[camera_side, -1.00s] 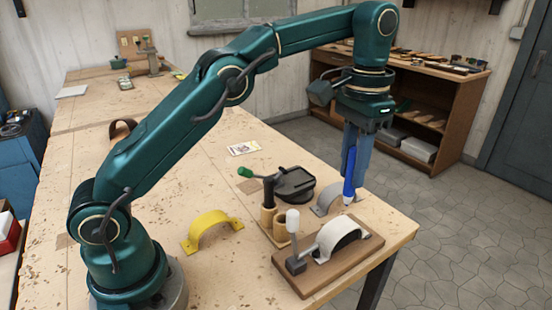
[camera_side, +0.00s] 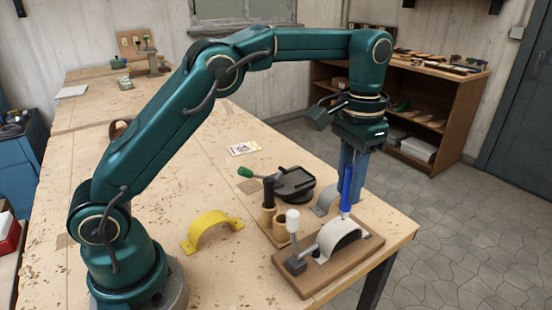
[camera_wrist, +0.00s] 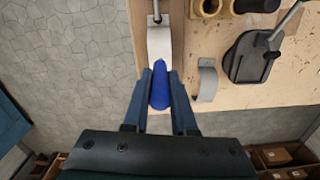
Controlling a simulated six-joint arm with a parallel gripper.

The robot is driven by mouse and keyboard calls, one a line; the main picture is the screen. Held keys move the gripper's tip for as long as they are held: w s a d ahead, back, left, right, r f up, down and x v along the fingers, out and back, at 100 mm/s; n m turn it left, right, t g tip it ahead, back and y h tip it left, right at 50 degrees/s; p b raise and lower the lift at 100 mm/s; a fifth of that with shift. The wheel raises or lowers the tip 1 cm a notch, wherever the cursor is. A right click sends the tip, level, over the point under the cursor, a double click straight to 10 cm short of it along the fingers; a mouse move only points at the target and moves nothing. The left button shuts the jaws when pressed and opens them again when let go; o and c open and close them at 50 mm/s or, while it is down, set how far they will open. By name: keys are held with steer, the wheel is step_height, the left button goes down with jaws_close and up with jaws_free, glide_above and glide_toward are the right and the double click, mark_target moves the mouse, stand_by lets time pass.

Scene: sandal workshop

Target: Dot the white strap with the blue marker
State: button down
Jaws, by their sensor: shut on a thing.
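The blue marker (camera_side: 346,188) is upright, tip down, over the top of the strap. Its pale tip is at or very near the strap; I cannot tell whether they touch. My gripper (camera_side: 351,195) is shut on the marker. In the wrist view the marker (camera_wrist: 160,92) sits between the two fingers of my gripper (camera_wrist: 161,78), and its tip is hidden. No dot is visible on the strap.
A wooden holder with cups (camera_side: 278,223) stands left of the strap, one cup holding a black-handled tool. Behind it is a black device with a green-knobbed lever (camera_side: 292,183). A grey strap (camera_side: 324,203) stands close behind the marker. A yellow strap (camera_side: 210,228) lies left. The bench edge is near, right.

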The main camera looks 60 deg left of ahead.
steer(key=shift+f, duration=0.65)
stand_by(0.4)
stand_by(0.6)
